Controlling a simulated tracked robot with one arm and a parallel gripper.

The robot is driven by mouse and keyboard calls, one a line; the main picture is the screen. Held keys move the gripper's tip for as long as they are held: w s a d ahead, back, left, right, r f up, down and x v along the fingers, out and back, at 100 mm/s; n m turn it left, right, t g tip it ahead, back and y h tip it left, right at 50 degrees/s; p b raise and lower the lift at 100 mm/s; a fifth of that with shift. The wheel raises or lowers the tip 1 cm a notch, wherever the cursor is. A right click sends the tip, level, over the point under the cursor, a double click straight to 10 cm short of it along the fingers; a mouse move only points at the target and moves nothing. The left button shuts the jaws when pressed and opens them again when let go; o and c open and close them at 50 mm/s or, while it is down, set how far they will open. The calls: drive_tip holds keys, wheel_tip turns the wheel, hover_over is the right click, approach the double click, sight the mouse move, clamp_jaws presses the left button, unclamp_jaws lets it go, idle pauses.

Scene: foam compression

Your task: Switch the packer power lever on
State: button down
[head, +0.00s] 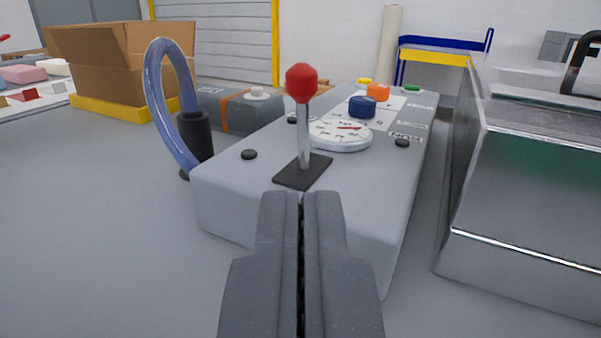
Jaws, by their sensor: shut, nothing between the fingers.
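The packer power lever (304,130) is a metal rod with a red knob (301,82) on top. It stands roughly upright from a dark base plate (302,172) on the near end of a grey control box (230,188). My gripper (301,196) is shut and empty. In the picture its fingertips are just below the lever's base plate, on the near side of the box. I cannot tell whether the fingertips touch the box. Behind the lever are a round dial gauge (341,136) with a red needle, and blue (362,107) and orange (377,92) knobs.
A clear hose (158,100) loops up left of the box, beside a black cylinder (195,135). A metal machine (530,190) stands close on the right. A cardboard box (105,60) is at the back left. The grey surface at the left front is clear.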

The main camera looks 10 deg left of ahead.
sight(302, 89)
drive_tip(key=w, duration=0.4)
drive_tip(key=w+a, duration=0.1)
drive_tip(key=w, duration=0.7)
drive_tip(key=shift+w+a+r, duration=0.25)
drive_tip(key=shift+w+a, duration=0.05)
drive_tip(key=shift+w, duration=0.05)
